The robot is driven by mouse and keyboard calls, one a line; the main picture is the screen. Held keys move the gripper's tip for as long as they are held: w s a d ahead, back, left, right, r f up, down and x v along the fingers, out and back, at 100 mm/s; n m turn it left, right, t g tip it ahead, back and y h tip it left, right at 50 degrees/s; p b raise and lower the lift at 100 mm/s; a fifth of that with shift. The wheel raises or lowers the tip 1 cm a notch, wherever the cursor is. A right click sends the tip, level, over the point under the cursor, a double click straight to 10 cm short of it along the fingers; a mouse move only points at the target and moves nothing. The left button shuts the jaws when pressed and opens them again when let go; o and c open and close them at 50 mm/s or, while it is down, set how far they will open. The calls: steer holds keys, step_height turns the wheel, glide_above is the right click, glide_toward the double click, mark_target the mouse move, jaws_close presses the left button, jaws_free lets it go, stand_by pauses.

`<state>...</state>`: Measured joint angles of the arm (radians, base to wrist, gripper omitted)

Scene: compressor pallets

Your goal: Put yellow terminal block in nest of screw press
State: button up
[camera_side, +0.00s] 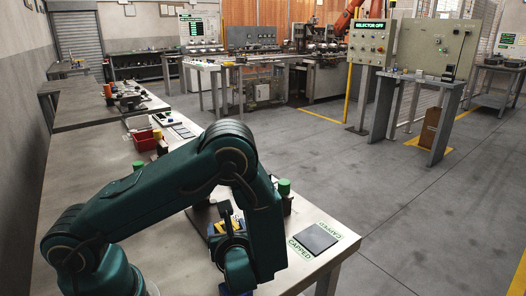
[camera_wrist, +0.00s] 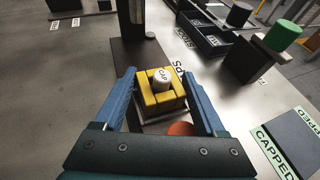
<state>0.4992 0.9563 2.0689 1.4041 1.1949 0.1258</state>
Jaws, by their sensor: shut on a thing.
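My gripper is shut on the block. In the side view the block (camera_side: 221,227) is partly hidden by my arm. A pale-edged square shows under the block; I cannot tell whether they touch. A dark upright on a dark base plate (camera_wrist: 128,57) stands just beyond it and may be the screw press. I cannot make out its nest.
A dark CAPPED pad (camera_side: 318,239) lies at the table's right side. In the wrist view a dark divided bin (camera_wrist: 205,42) and a stand with a green cylinder (camera_wrist: 283,36) are at upper right. A red bin (camera_side: 145,140) is farther back. Bare tabletop shows at left.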

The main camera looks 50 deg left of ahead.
steer(key=o, duration=1.3)
steer(key=shift+f, duration=0.15)
